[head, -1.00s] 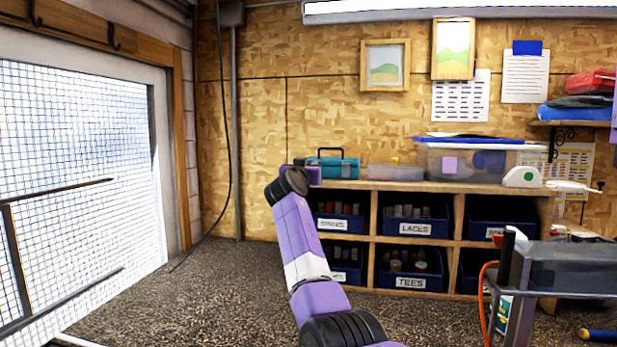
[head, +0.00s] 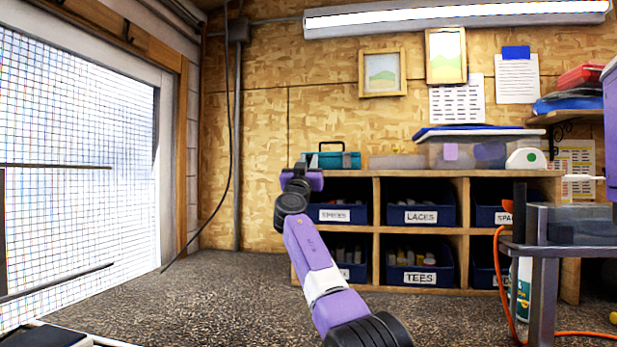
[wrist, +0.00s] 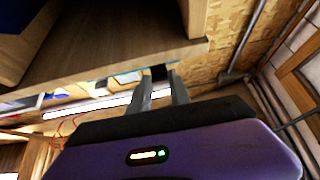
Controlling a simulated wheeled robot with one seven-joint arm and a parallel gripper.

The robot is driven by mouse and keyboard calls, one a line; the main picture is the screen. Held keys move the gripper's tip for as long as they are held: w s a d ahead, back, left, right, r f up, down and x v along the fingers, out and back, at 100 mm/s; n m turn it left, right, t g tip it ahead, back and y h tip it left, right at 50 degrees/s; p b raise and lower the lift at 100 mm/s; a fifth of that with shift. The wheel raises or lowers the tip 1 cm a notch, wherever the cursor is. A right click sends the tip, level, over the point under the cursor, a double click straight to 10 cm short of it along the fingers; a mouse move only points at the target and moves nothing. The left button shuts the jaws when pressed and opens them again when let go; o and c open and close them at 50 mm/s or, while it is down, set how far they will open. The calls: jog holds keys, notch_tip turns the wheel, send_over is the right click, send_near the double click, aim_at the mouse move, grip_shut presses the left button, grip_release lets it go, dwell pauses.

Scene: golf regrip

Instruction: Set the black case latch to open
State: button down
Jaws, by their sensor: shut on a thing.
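A teal case (head: 332,160) with a dark handle stands on top of the wooden shelf unit at its left end. My arm hides its left part in the head view. A sliver of teal also shows behind the board edge in the wrist view (wrist: 128,77). My gripper (wrist: 162,82) is shut on a small black piece, the black latch (wrist: 159,72), at the board's edge beside the teal. The fingers hide much of it, and I cannot tell whether the latch is set open or closed.
The wooden shelf unit (head: 376,215) holds blue bins labelled SPIKES, LACES and TEES. A clear flat box (head: 397,162) and a larger clear bin with a blue lid (head: 475,150) stand right of the case. A metal stand (head: 541,260) is at right.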

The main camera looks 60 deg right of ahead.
jog(key=shift+s+f+h+b, duration=0.1)
jog(key=shift+f+h+b, duration=0.3)
jog(key=shift+h, duration=0.3)
jog(key=shift+a+t+h, duration=0.1)
jog(key=shift+t+h, duration=0.2)
jog(key=shift+t, duration=0.1)
jog(key=shift+f+h, duration=0.25)
jog(key=shift+h, duration=0.25)
jog(key=c, duration=1.2)
grip_release()
jog(key=shift+a, duration=0.1)
